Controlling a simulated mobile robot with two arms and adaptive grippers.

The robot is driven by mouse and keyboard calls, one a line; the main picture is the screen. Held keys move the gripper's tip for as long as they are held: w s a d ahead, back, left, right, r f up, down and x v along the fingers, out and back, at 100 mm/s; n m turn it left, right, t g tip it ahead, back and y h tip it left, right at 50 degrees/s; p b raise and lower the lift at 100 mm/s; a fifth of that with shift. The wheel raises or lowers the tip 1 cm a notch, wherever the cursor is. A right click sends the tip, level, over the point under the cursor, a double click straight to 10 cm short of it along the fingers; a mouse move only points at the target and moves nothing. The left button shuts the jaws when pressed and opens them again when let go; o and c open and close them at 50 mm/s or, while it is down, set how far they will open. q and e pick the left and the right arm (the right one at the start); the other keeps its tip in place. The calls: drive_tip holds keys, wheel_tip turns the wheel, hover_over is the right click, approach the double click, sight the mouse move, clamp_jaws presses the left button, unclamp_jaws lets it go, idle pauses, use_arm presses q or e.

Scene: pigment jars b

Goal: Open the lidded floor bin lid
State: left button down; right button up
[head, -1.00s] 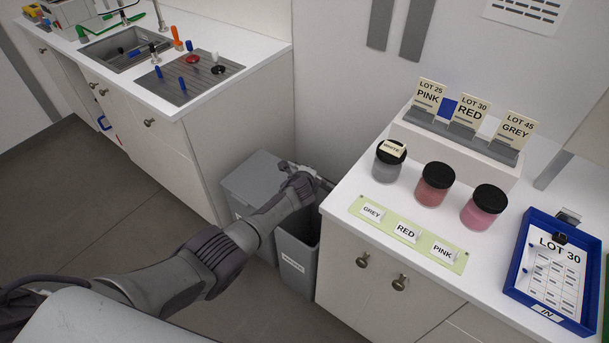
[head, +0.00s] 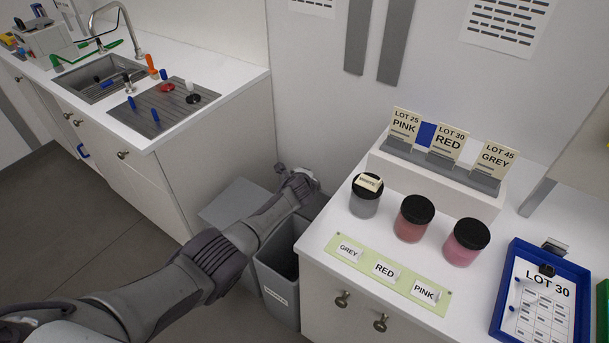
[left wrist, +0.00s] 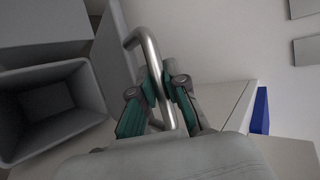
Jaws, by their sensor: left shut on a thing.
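The grey floor bin (head: 279,290) stands between the cabinets, its top open and its dark inside showing. In the left wrist view, its open mouth (left wrist: 88,112) is at the left. A grey panel, which looks like its raised lid (left wrist: 116,48), stands up beside the mouth. My left gripper (left wrist: 160,92) is shut around a bent metal bar handle (left wrist: 147,48) by this panel. In the head view my left gripper (head: 304,180) is above the back of the bin near the wall, and my arm partly hides the lid. My right gripper is not in view.
A second grey bin with a flat closed top (head: 232,203) stands just left. The white counter (head: 318,236) with several jars and a blue tray (head: 497,318) is close on the right. The sink cabinet (head: 215,140) is at the left. Open floor (head: 75,230) lies in front.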

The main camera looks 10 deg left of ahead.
use_arm(q)
drive_tip(key=c, duration=1.2)
unclamp_jaws()
drive_tip(key=shift+r, duration=0.1)
drive_tip(key=shift+s, duration=0.1)
drive_tip(key=v, duration=1.2)
